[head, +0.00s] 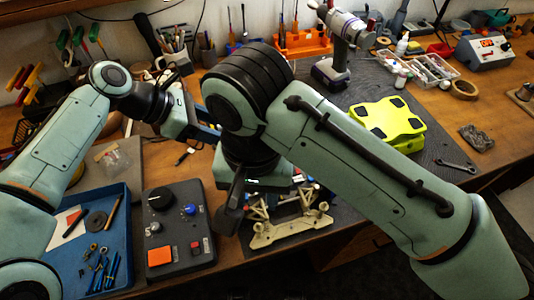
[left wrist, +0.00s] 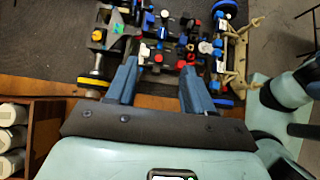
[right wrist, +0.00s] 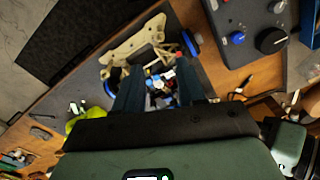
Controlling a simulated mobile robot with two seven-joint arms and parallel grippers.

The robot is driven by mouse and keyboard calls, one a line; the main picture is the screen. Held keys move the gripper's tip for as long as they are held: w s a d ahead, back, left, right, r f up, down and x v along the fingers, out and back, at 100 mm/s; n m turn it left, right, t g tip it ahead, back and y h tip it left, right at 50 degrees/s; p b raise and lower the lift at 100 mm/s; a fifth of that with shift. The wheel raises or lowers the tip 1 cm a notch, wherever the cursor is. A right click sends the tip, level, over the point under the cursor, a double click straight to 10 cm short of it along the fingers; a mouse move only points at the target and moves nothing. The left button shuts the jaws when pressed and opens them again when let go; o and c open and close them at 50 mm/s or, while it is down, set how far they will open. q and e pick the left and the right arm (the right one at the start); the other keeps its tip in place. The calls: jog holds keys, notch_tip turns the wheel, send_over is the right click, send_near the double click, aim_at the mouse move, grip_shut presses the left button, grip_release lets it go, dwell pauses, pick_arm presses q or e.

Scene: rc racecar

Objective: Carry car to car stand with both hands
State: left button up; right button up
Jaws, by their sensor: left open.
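The car (head: 292,225) is an open chassis with a beige bumper and suspension arms, on the dark mat near the front table edge. My right arm hides much of it in the head view. The yellow-green car stand (head: 388,120) has black pads on top and stands to the right, farther back. My right gripper (head: 255,190) is over the car; in the right wrist view its fingers are apart, with car parts (right wrist: 160,85) showing between them. My left gripper (left wrist: 155,70) is open at the car (left wrist: 175,35); its fingertips are close to the chassis. I cannot tell whether they touch.
A dark control box (head: 180,228) with knobs and a blue tray (head: 60,270) of screws are left of the car. A drill (head: 340,50) stands at the back. A wrench (head: 447,158) lies right of the stand.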

aim_at(258, 225)
pick_arm(q)
jog(key=x, duration=1.3)
jog(key=shift+s+d+f, duration=0.1)
jog(key=shift+s, duration=0.05)
pick_arm(e)
notch_tip(258, 225, down, 13)
jog(key=shift+s+f, duration=0.15)
jog(key=shift+f, duration=0.05)
pick_arm(q)
grip_shut()
pick_arm(e)
grip_shut()
pick_arm(q)
jog(key=shift+r, duration=0.3)
pick_arm(e)
jog(key=shift+r, duration=0.25)
